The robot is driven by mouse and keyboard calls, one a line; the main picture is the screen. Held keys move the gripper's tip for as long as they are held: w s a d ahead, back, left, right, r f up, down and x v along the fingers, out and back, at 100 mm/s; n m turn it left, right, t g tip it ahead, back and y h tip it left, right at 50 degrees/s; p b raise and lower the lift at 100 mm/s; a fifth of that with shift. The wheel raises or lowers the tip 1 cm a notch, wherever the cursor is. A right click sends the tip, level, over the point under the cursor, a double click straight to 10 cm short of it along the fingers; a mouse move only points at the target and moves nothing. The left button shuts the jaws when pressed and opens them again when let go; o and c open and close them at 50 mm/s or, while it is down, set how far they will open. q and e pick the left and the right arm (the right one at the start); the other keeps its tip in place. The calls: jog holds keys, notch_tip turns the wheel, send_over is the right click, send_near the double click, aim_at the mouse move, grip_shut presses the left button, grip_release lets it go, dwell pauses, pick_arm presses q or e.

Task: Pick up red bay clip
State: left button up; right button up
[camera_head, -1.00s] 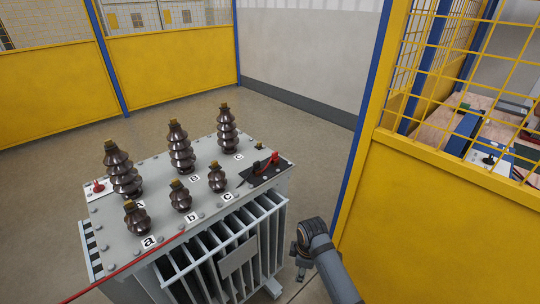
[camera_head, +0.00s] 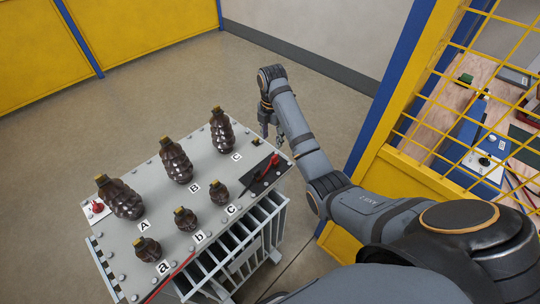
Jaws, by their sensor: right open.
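A red clip (camera_head: 273,161) lies on a black pad (camera_head: 257,186) at the right edge of the transformer's grey top (camera_head: 150,208), with a dark clip close beside it on the same pad. My right gripper (camera_head: 269,136) is open and empty, pointing down near the transformer's far right corner. In the picture it is just above the red clip and apart from it. Its exact height cannot be told. A second red piece (camera_head: 97,207) stands on a white plate at the left end of the top. My left gripper is out of view.
Several brown ribbed insulators (camera_head: 176,160) stand on the transformer, lettered A, B, C and a, b, c. Floor behind is clear.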

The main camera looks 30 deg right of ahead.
aim_at(275, 156)
jog(key=f+b, duration=0.1)
jog(key=f, duration=0.1)
jog(key=f+b, duration=0.1)
jog(key=b, duration=0.1)
jog(key=f+b, duration=0.2)
jog(key=shift+s+d+f, duration=0.1)
jog(key=shift+d+f, duration=0.2)
jog(key=shift+d, duration=0.05)
jog(key=shift+a, duration=0.1)
jog(key=shift+s+f, duration=0.1)
jog(key=shift+f, duration=0.2)
jog(key=f+b, duration=0.3)
jog(key=f, duration=0.1)
jog(key=shift+s+d+b, duration=0.15)
jog(key=shift+d+b, duration=0.1)
jog(key=shift+b, duration=0.1)
jog(key=shift+f, duration=0.2)
jog(key=shift+r, duration=0.15)
jog(key=shift+c, duration=1.2)
grip_shut()
